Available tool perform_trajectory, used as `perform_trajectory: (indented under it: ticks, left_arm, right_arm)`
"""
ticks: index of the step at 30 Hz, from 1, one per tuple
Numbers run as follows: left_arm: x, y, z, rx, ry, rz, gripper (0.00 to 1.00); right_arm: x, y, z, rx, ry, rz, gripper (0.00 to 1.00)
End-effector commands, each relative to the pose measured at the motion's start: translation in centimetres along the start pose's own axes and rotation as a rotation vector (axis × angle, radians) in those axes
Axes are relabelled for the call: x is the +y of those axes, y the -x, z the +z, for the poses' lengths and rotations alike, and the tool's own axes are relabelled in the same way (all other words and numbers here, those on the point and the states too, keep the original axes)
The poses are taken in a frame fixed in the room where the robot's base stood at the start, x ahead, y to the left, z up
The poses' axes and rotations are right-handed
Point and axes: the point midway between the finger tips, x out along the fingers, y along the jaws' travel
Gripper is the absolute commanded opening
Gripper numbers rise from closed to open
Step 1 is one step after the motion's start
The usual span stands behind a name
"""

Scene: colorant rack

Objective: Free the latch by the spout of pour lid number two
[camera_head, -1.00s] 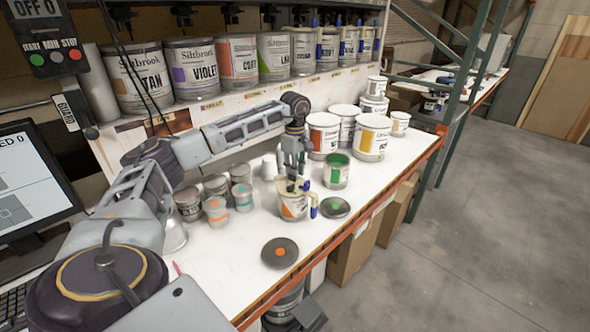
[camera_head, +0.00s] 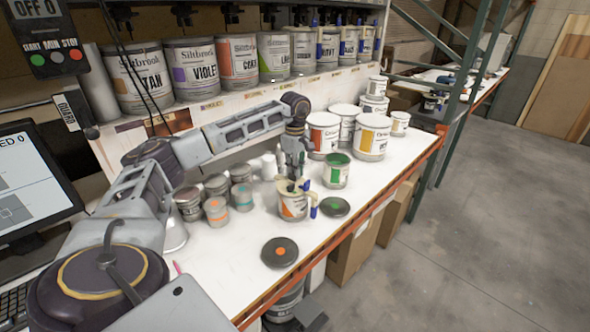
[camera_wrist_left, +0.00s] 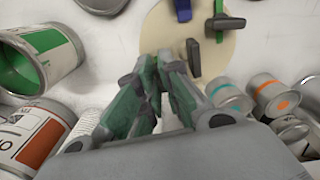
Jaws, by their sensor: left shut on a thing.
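A cream pour lid (camera_head: 288,187) sits on a small can with an orange label (camera_head: 291,207) near the table's front edge. The gripped part is mostly hidden by the fingers. My right gripper is not in view.
An open can with green inside (camera_head: 336,172) stands right of the pour-lid can. Two dark lids (camera_head: 335,207) (camera_head: 280,252) lie in front. Several small grey cans (camera_head: 215,210) stand left. Larger white-lidded cans (camera_head: 372,138) stand behind.

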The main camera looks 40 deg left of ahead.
Motion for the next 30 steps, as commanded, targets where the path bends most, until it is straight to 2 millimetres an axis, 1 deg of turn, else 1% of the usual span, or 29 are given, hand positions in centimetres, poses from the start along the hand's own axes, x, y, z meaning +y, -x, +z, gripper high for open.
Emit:
perform_trajectory:
  ticks: [5, 11, 30]
  left_arm:
    - [0.1, 0.1, 0.0, -0.001, 0.081, 0.0, 0.0]
    - [0.1, 0.1, 0.1, -0.001, 0.217, -0.001, 0.0]
    - [0.3, 0.1, -0.1, -0.001, 0.737, 0.0, 0.0]
  right_arm:
    - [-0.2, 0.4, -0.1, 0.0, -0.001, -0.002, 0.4]
    - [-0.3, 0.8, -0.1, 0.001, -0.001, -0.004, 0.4]
    - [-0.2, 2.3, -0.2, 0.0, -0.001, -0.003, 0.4]
